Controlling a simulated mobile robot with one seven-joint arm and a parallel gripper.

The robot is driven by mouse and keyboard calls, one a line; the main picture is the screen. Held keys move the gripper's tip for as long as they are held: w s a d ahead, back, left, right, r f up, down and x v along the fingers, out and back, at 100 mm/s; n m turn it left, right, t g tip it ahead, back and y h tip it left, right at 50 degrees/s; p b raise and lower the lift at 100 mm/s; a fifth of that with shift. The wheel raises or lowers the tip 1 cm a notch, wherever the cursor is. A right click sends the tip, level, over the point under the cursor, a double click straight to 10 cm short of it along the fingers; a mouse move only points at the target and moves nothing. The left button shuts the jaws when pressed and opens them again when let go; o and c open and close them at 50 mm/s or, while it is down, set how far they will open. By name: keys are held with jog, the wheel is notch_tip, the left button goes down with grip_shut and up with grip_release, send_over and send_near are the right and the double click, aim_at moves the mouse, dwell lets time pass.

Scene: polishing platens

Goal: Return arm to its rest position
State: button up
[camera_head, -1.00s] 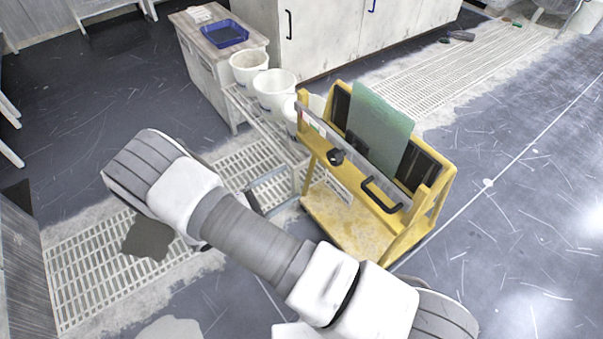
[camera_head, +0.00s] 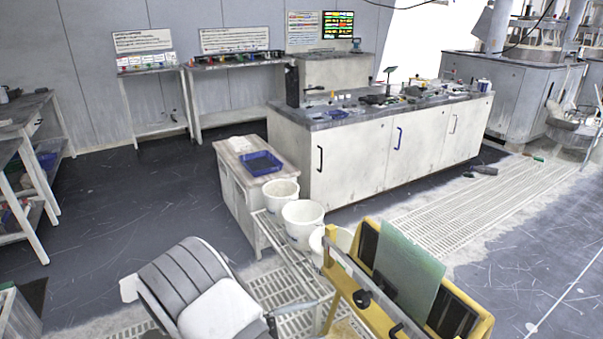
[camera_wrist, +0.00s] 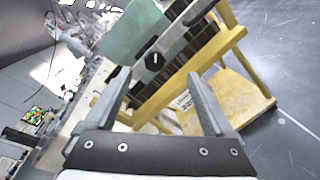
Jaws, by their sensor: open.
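In the wrist view my gripper (camera_wrist: 160,100) is open, its two grey fingers spread with nothing between the tips. Past the fingers is a yellow rack (camera_wrist: 240,78) with a black knob, holding a green glass-like sheet (camera_wrist: 132,32).
Several white buckets (camera_head: 302,222) stand on a low rack behind the yellow one. A small cabinet bears a blue tray (camera_head: 259,163). A long white cabinet (camera_head: 365,160) with a cluttered top is behind.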

jog(key=s+d+r+m+g+y, duration=0.3)
jog(key=d+r+m+g+y, duration=0.15)
jog(key=r, duration=0.35)
jog(key=s+d+r+m+g+y, duration=0.3)
jog(key=d+r, duration=0.2)
jog(key=r, duration=0.3)
jog(key=s+d+r+m+t+y, duration=0.3)
jog(key=s+r+m+t+y, duration=0.35)
jog(key=s+r, duration=0.5)
notch_tip(320, 180, up, 17)
jog(key=n+y+p, duration=0.1)
jog(key=p, duration=1.5)
jog(key=shift+w+a+y, duration=0.15)
jog(key=shift+y, duration=0.15)
